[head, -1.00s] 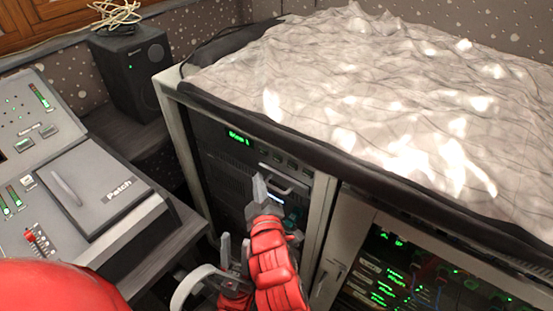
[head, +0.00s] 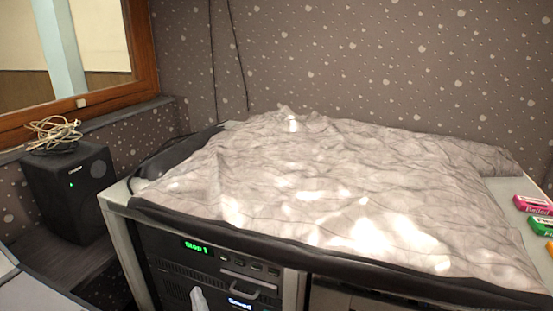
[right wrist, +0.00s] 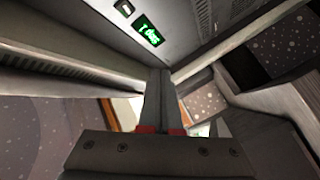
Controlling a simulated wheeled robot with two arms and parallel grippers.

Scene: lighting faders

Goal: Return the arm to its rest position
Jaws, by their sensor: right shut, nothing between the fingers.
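The tip of my right gripper (head: 198,299) shows at the bottom edge of the head view, in front of the rack unit (head: 180,270) with the green display. The rest of that arm is out of the frame. In the right wrist view the two fingers (right wrist: 160,88) are together with nothing between them. A small lit green display (right wrist: 149,30) shows beyond the fingertips there. My left gripper is in neither view now.
A rumpled grey cloth (head: 330,190) covers most of the cabinet top. A black speaker (head: 72,195) with a coiled cable (head: 52,132) stands at left. Small coloured boxes, one of them green (head: 543,226), lie at the right edge. A speckled wall (head: 350,60) closes the back.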

